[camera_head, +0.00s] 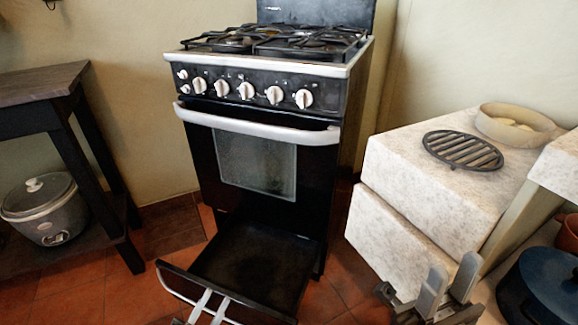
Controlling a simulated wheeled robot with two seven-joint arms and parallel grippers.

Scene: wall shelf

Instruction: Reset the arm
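My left gripper (214,300) is at the bottom edge, in front of the pulled-out lower drawer (255,265) of the stove. Its two pale fingers are apart, close to the drawer's silver handle (170,289); I cannot tell whether they touch it. My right gripper (449,280) is at the lower right, fingers up and spread apart, empty, in front of the pale stone block. The wrists and most of both arms are out of view.
The black stove (250,160) stands in the middle, oven door shut. A dark table (40,85) with a grey cooker (42,208) below it is at the left. At the right, a stone counter (400,165) bears a round trivet (462,150) and a bowl (515,124). A blue pot (545,288) is near my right gripper.

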